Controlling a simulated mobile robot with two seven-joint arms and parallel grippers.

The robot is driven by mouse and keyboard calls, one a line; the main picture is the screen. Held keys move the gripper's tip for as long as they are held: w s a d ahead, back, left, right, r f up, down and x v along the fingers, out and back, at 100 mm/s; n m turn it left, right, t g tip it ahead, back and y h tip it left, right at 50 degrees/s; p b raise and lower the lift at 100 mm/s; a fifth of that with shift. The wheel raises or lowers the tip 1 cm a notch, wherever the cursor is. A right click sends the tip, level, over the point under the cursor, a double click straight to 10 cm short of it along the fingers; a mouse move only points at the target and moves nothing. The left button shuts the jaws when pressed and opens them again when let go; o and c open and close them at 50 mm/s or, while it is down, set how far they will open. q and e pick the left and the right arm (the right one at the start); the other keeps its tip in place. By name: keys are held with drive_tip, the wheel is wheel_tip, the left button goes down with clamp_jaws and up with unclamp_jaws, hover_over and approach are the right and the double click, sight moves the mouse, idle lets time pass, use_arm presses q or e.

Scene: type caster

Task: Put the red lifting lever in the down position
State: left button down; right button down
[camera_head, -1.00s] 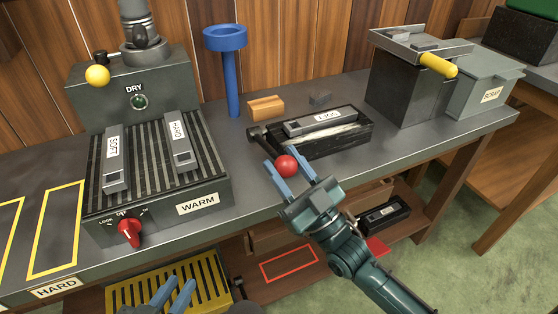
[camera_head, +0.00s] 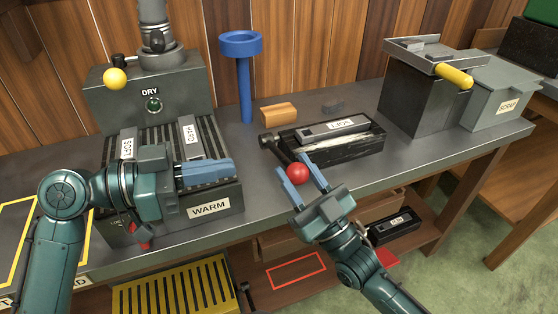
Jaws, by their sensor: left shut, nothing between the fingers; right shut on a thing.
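The red lifting lever has a red ball (camera_head: 298,173) on a dark rod, which runs up and left to a black pivot at the left end of a black box on the bench. My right gripper (camera_head: 300,172) is shut on the lever's red ball, with a blue finger on either side of it. My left gripper (camera_head: 232,171) is shut and empty. Its blue fingers point right over the front of the ribbed warming plate, apart from the lever.
The WARM box (camera_head: 212,207) carries two labelled bars; its red knob (camera_head: 140,243) is partly hidden by my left arm. A blue stand (camera_head: 243,85) and wooden block (camera_head: 279,113) are behind the lever. A yellow-handled press (camera_head: 452,76) stands right. Bench right of the black box is clear.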

drive_tip(key=shift+f, duration=0.1)
use_arm(q)
drive_tip(key=w+d+f+t, duration=0.1)
drive_tip(key=w+d+f, duration=0.2)
drive_tip(key=d, duration=0.6)
drive_tip(key=shift+w+d+f+n, duration=0.15)
drive_tip(key=shift+w+d+n, duration=0.15)
drive_tip(key=shift+w, duration=0.5)
